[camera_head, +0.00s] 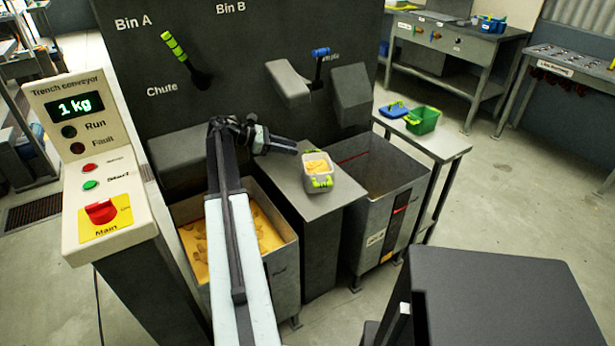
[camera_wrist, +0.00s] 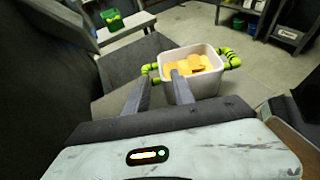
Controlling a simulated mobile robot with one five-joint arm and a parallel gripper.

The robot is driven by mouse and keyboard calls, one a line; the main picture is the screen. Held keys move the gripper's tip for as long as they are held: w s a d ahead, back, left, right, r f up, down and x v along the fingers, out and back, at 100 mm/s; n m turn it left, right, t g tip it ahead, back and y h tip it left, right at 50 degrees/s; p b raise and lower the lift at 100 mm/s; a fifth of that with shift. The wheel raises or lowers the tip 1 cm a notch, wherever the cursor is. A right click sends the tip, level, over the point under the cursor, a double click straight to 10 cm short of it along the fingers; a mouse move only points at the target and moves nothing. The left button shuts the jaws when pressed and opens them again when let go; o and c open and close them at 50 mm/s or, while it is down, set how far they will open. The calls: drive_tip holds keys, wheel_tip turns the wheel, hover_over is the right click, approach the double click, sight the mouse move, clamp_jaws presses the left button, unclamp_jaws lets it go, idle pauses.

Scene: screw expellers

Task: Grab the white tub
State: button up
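The white tub (camera_head: 320,185) holds yellow pieces and has bright green handles on two opposite sides. It stands upright on a grey pedestal (camera_head: 292,196) between two bins. In the wrist view the tub (camera_wrist: 206,88) is just beyond my fingers. My gripper (camera_head: 292,149) is beside the tub's far left side in the head view. In the wrist view my gripper (camera_wrist: 163,75) has its two fingers apart, near the tub's left handle (camera_wrist: 150,72). The right finger overlaps the tub in the picture; I cannot tell whether it touches.
A bin of yellow material (camera_head: 194,254) is left of the pedestal, and a grey bin (camera_head: 408,190) is to its right. Grey chutes and a lever with a blue handle (camera_head: 320,52) are above. A green crate (camera_head: 422,120) stands on a side table (camera_head: 448,146).

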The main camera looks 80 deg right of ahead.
sight(307, 154)
drive_tip(key=b+x, duration=0.1)
drive_tip(key=x, duration=0.1)
drive_tip(key=b+x, duration=0.1)
drive_tip(key=x, duration=0.1)
drive_tip(key=b+x, duration=0.1)
drive_tip(key=x, duration=0.2)
drive_tip(key=shift+w+f, duration=0.1)
drive_tip(key=shift+f, duration=0.15)
drive_tip(key=shift+d, duration=0.1)
drive_tip(key=shift+r, duration=0.1)
clamp_jaws()
idle(0.9)
